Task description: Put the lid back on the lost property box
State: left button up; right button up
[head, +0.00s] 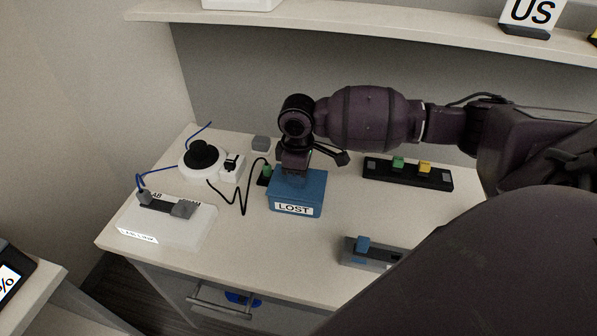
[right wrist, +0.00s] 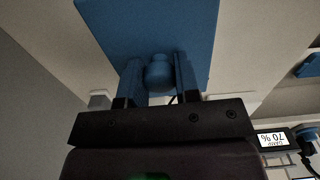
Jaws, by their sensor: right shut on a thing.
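The blue lost property box (head: 297,209), labelled LOST, stands on the bench near its middle. The blue lid (right wrist: 150,25) fills the upper part of the right wrist view as a flat plate with a round knob (right wrist: 159,72). My right gripper (head: 292,172) points down over the box, its fingers (right wrist: 159,66) shut on the knob. In the head view lid and box look like one blue block, so I cannot tell whether the lid rests on the rim or is just above it. My left gripper is not in view.
Left of the box are a white round device (head: 188,168) with cables and a white panel (head: 165,228). A black tray (head: 408,178) with coloured blocks lies at right, a grey holder (head: 365,257) in front. A shelf (head: 400,32) runs behind. A front drawer (head: 222,306) stands open.

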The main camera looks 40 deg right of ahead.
jog(key=shift+f+p, duration=0.15)
jog(key=shift+p, duration=0.2)
dwell(1.0)
jog(key=o, duration=1.5)
